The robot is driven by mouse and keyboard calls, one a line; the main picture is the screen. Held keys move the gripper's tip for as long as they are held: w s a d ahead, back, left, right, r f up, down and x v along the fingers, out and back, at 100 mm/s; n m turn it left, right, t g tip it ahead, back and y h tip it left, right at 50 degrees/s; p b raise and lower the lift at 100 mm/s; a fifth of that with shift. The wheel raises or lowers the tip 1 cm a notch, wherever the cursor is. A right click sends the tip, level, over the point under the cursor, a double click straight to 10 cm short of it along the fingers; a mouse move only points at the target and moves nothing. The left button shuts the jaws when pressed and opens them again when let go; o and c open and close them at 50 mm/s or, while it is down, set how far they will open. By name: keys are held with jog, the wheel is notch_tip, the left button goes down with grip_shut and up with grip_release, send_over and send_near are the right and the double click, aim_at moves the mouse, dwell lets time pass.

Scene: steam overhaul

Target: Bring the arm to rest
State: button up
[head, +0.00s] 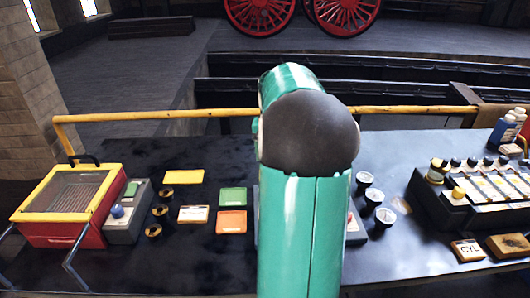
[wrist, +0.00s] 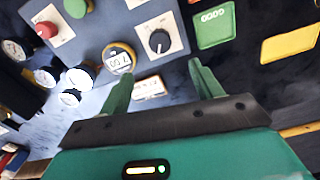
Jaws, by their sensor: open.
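My green arm with its dark rounded joint stands upright in the middle of the head view and hides part of the bench (head: 390,270). My gripper (wrist: 162,70) shows in the wrist view, its two green fingers spread apart with nothing between them. It hangs above a grey control panel (wrist: 118,28) with a black knob (wrist: 160,41), a round dial (wrist: 118,58), a red button (wrist: 46,29) and a green button (wrist: 76,8). In the head view my gripper is hidden behind my arm, and most of the panel is covered too.
Coloured cards, including a green one (head: 233,197), lie mid-bench. Gauges (head: 374,197), a valve rack (head: 480,190) and bottles (head: 505,129) are right. A yellow rail (head: 200,113) runs behind.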

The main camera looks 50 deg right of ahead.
jog(key=shift+a, duration=0.1)
jog(key=w+a+r+n+t+h, duration=0.1)
jog(key=a+r+n, duration=0.2)
jog(key=a, duration=0.7)
jog(key=w+a+r+n+t+h, duration=0.1)
jog(key=w+a+r+n, duration=0.15)
jog(key=a, duration=0.85)
jog(key=s+a+n+t, duration=0.1)
jog(key=s+a+n, duration=0.1)
jog(key=a, duration=0.4)
jog(key=s+a+f+n+t+y, duration=0.1)
jog(key=s+a+n, duration=0.1)
jog(key=s+a, duration=0.3)
jog(key=s+a+f+n+t+y, duration=0.1)
jog(key=s+a, duration=0.3)
jog(key=a, duration=0.5)
jog(key=shift+a+n+t, duration=0.15)
jog(key=shift+n+t, duration=0.15)
jog(key=shift+n, duration=0.25)
dwell(0.7)
